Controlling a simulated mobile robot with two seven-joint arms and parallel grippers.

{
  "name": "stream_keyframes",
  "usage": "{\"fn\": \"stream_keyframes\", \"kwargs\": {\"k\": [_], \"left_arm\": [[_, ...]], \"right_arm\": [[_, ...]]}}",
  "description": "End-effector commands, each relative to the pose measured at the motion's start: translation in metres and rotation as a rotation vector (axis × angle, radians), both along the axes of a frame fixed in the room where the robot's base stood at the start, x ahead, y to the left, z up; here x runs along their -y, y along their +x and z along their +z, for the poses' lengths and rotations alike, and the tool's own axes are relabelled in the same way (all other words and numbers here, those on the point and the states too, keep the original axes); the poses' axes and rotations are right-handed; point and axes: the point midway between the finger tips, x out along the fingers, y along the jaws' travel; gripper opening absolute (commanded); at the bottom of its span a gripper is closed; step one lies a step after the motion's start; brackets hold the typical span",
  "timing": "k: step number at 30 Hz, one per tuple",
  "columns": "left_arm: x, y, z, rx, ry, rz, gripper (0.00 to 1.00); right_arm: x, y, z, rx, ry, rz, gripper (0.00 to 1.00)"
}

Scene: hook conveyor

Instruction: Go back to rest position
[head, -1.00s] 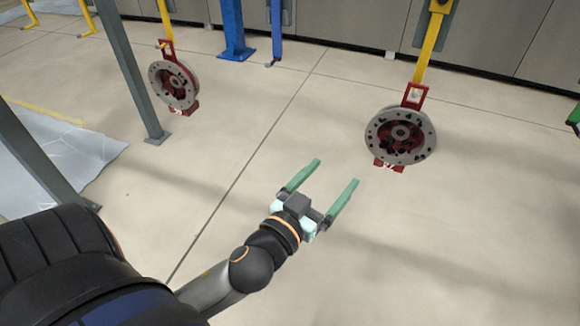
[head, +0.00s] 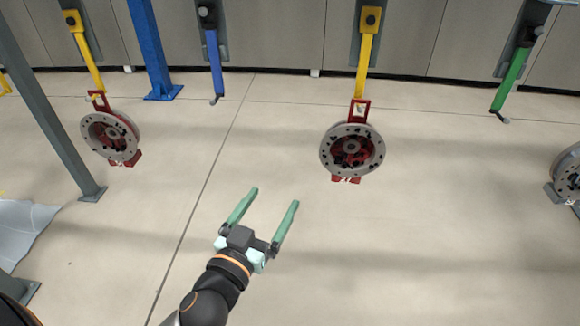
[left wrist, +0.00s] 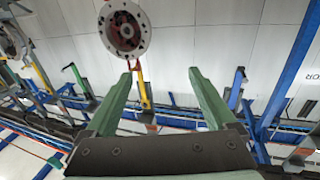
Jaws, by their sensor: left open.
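My left gripper (head: 268,210) is in the lower middle of the head view, with its two green fingers spread apart and nothing between them. Its fingers also show in the left wrist view (left wrist: 163,92), open and empty. A round grey and red wheel part (head: 352,150) hangs from a yellow hook (head: 367,50), beyond the gripper and apart from it. A round wheel part also shows at the top of the left wrist view (left wrist: 125,30). My right gripper is not in view.
Another wheel part (head: 110,136) hangs at the left and a grey one (head: 568,175) at the right edge. A blue hook (head: 214,65) and a green hook (head: 510,80) hang empty. A grey post (head: 45,105) and a blue post (head: 150,45) stand on the left. The floor around the gripper is clear.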

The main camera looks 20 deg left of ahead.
Motion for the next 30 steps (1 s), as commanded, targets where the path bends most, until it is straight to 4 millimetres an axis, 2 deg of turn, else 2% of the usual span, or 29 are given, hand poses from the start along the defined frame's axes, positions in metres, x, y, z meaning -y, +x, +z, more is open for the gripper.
{"fn": "stream_keyframes", "kwargs": {"k": [5, 8, 11, 12, 15, 18, 21, 25, 30], "left_arm": [[0.000, 0.000, 0.000, -0.001, 0.000, 0.000, 0.90], [0.002, -0.002, -0.035, -0.088, 0.016, -0.013, 0.90], [0.006, -0.013, -0.094, -0.239, 0.039, -0.043, 0.90], [0.008, -0.020, -0.120, -0.306, 0.047, -0.061, 0.90], [0.014, -0.047, -0.185, -0.466, 0.054, -0.109, 0.90], [0.020, -0.079, -0.237, -0.595, 0.048, -0.153, 0.90], [0.025, -0.107, -0.272, -0.683, 0.036, -0.187, 0.90], [0.029, -0.127, -0.295, -0.738, 0.026, -0.209, 0.90], [0.030, -0.131, -0.299, -0.747, 0.025, -0.216, 0.90]], "right_arm": [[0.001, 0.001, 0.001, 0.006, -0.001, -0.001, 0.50], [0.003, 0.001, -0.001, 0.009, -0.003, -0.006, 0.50], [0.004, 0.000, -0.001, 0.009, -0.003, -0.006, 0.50], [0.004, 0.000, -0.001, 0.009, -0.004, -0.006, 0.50], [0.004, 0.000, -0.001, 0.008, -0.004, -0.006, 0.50], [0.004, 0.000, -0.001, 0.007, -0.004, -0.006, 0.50], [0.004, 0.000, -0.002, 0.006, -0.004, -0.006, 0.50], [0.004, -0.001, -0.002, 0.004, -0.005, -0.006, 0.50], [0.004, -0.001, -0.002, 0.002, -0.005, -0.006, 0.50]]}}
